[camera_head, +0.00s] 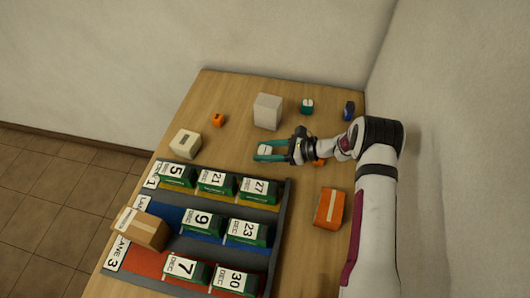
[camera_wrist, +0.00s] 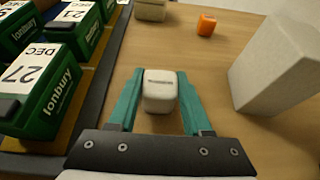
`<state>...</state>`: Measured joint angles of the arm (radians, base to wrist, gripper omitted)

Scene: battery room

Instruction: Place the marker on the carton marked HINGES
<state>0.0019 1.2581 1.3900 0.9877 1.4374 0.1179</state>
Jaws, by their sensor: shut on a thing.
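My gripper (camera_head: 262,150) has teal fingers and is shut on a small white block (camera_wrist: 160,92) with a dark printed label, too small to read. The block also shows between the fingers in the head view (camera_head: 265,150), over the wooden table. I cannot tell whether it touches the table. No lettering reading HINGES is legible on any carton. A small beige carton (camera_head: 185,144) with a dark label stands to the left of my gripper; its lower part shows at the top of the wrist view (camera_wrist: 150,11).
A tray with lanes (camera_head: 286,212) holds several green dated batteries (camera_head: 258,190). A brown carton (camera_head: 146,230) sits at its left edge. A tall pale box (camera_head: 267,111), an orange block (camera_head: 218,120), teal (camera_head: 307,106) and blue (camera_head: 349,110) items and an orange carton (camera_head: 329,208) stand around the table.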

